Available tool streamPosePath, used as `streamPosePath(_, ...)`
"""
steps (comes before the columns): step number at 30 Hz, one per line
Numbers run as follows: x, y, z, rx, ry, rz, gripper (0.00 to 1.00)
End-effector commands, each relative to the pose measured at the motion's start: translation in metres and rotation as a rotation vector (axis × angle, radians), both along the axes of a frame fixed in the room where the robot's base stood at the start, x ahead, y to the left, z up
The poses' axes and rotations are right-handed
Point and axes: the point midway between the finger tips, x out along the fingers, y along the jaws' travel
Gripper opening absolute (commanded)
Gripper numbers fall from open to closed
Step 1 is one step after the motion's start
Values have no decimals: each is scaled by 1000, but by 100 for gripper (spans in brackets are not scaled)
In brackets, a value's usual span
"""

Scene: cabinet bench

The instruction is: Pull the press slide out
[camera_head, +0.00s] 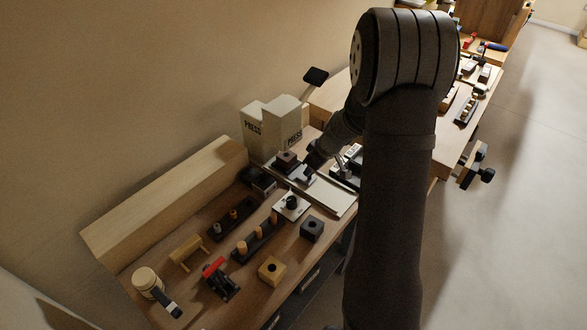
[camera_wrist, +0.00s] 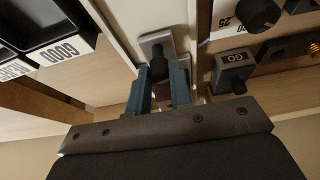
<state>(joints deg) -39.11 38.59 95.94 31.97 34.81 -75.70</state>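The white press (camera_head: 268,122), marked PRESS, stands against the wall in the head view. Its grey slide (camera_head: 302,177) lies at its foot, with a dark block on the slide's press end. A pale bed (camera_head: 338,203) runs from the slide toward the bench's front edge. My gripper (camera_head: 312,168) is low at the slide, partly hidden by my arm.
Left of the bed are a white plate with a dark knob (camera_head: 291,205), a dark block (camera_head: 312,228), a wooden block (camera_head: 272,270) and a red-and-black clamp (camera_head: 219,279). Dark trays (camera_wrist: 45,22) lie close on the gripper's other side. The bed's front stretch is clear.

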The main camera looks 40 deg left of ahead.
Motion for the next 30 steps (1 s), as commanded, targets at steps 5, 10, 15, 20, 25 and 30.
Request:
streamPosePath(5,0,-1,0,-3,0,0,7)
streamPosePath(10,0,-9,0,-42,0,2,7)
streamPosePath(15,0,-19,0,-95,0,1,7)
streamPosePath(20,0,-29,-1,-142,2,2,7)
streamPosePath(25,0,-35,-1,-174,1,0,7)
streamPosePath(30,0,-36,-1,-178,1,-1,7)
